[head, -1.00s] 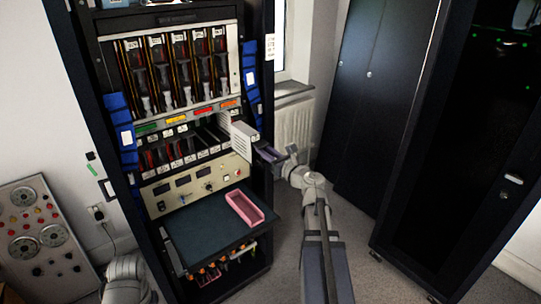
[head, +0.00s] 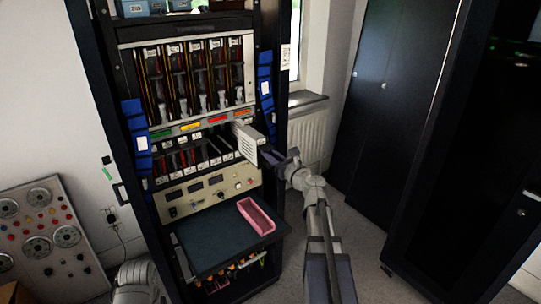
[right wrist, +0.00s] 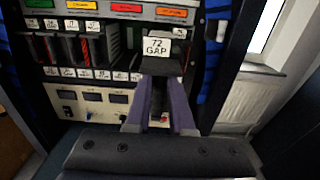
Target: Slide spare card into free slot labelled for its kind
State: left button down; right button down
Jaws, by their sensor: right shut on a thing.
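My right gripper (head: 264,155) is shut on a pale grey card (head: 249,141) at the right end of the rack's lower card row. In the right wrist view the card's label (right wrist: 157,48) reads "72 GAP", and the fingers (right wrist: 160,120) reach to it from below. The lower row (head: 190,155) has several dark and red cards at its left and dark openings towards its right. Whether the held card's far end is inside a slot is hidden. My left gripper is out of view.
Green, yellow, red and orange labels (head: 218,120) run above the lower row. A full upper row of cards (head: 190,75) is above them. Below are an instrument panel (head: 205,190) and a dark shelf (head: 205,240) with a pink tray (head: 257,215). Blue holders (head: 266,85) flank the rack.

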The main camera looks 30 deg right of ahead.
jog(key=shift+w, duration=0.35)
dwell(0.6)
jog(key=shift+w+a, duration=0.2)
jog(key=shift+w, duration=2.05)
jog(key=shift+w+a, duration=0.15)
jog(key=shift+w, duration=1.85)
jog(key=shift+w+a+f, duration=0.1)
jog(key=shift+w+a, duration=0.05)
jog(key=shift+w, duration=1.3)
jog(key=shift+w+a, duration=0.15)
jog(key=shift+w, duration=2.35)
jog(key=shift+w+a, duration=0.1)
jog(key=shift+w, duration=0.4)
